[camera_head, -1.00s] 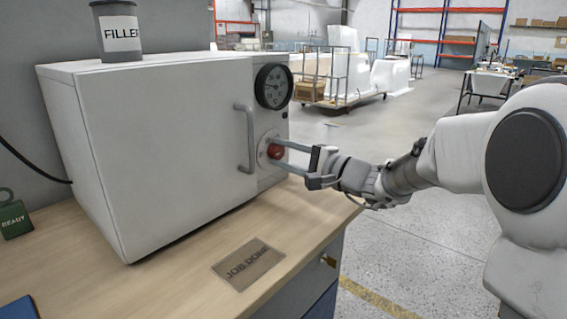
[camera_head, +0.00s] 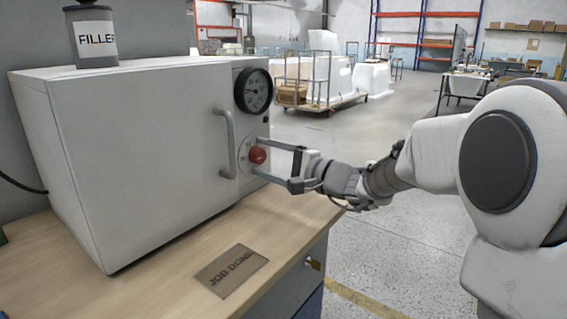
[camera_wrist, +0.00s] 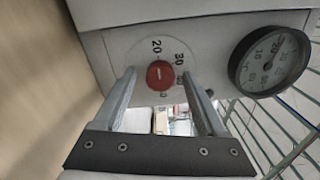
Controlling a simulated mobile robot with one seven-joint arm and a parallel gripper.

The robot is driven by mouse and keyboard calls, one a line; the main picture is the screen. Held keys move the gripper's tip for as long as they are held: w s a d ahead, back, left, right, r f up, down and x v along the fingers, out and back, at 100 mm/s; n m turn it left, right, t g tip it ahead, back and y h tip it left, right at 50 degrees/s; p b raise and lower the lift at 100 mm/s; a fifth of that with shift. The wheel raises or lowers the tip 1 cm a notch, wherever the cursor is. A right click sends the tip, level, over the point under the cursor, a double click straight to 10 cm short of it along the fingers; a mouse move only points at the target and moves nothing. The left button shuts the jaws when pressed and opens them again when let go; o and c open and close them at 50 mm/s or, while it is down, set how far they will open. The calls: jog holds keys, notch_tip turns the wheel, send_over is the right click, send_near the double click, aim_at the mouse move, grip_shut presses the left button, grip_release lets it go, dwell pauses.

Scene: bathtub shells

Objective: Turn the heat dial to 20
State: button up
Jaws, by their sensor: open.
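The red heat dial (camera_head: 257,155) sits on a round plate on the white cabinet's front, below a black-rimmed gauge (camera_head: 253,90). My gripper (camera_head: 262,157) is open, with one finger above the dial and one below it in the head view. In the wrist view the red dial (camera_wrist: 160,76) lies between the fingertips of my gripper (camera_wrist: 160,84), with gaps visible on both sides. A short white mark shows on the dial face. The plate (camera_wrist: 140,48) carries the numbers 20 and 30; other numbers are partly hidden. Which number the mark meets is hard to tell.
A grey vertical handle (camera_head: 227,144) stands out just left of the dial. The gauge (camera_wrist: 269,62) is close beside the right finger in the wrist view. A FILLER tin (camera_head: 95,40) stands on the cabinet (camera_head: 130,140). A JOB DONE plate (camera_head: 231,270) lies on the wooden bench.

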jog(key=p+v, duration=0.3)
jog(key=v, duration=1.4)
jog(key=shift+s+d, duration=0.1)
